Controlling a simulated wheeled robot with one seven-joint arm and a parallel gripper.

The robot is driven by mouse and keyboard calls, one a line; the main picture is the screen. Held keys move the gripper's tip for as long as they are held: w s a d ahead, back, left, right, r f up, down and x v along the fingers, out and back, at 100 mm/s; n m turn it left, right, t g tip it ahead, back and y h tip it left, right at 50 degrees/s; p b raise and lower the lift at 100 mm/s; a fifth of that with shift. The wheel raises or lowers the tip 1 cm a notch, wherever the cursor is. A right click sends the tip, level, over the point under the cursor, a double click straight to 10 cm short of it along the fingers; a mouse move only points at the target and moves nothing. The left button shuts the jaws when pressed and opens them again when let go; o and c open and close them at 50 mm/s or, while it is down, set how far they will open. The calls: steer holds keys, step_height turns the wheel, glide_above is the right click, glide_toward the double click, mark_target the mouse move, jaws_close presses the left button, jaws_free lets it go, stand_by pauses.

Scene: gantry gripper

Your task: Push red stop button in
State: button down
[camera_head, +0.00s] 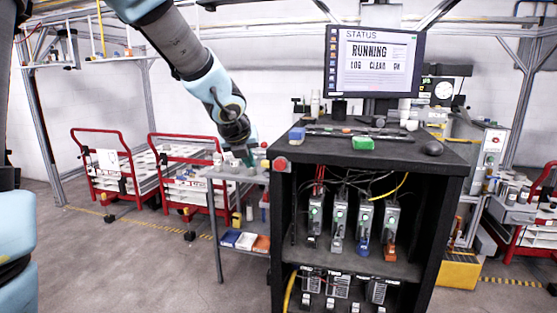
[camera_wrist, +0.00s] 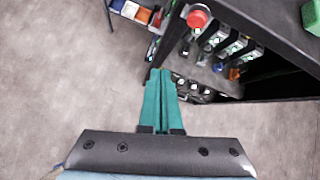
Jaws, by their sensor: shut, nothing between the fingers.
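The red stop button (camera_head: 280,164) is a round red knob on the left front edge of the black cabinet (camera_head: 345,158). In the wrist view the red button (camera_wrist: 197,18) sits near the top, ahead of the fingertips and a little to their right. My gripper (camera_wrist: 160,72) has its two green fingers shut together, with nothing between them. The fingertips are apart from the button. In the head view my gripper (camera_head: 247,158) is to the left of the button, and its fingers are small and partly hard to make out. The monitor (camera_head: 374,62) on the cabinet reads RUNNING.
Open shelves below hold several devices with cables. A small side table (camera_head: 225,173) stands left of the cabinet. Red carts (camera_head: 100,165) stand farther back. The floor in front is clear.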

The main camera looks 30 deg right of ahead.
steer(key=d+m, duration=0.1)
steer(key=d+r+m, duration=0.1)
steer(key=s+d+r+m+h, duration=0.1)
steer(key=d, duration=0.1)
steer(key=shift+m, duration=0.3)
steer(key=b, duration=0.3)
glide_toward(279, 169)
step_height(279, 169, down, 4)
steer(key=shift+w+d+p, duration=0.5)
steer(key=shift+w+d, duration=0.45)
steer(key=shift+w, duration=0.1)
steer(key=shift+w+d+f, duration=0.1)
steer(key=shift+w+d, duration=0.35)
steer(key=shift+w, duration=0.05)
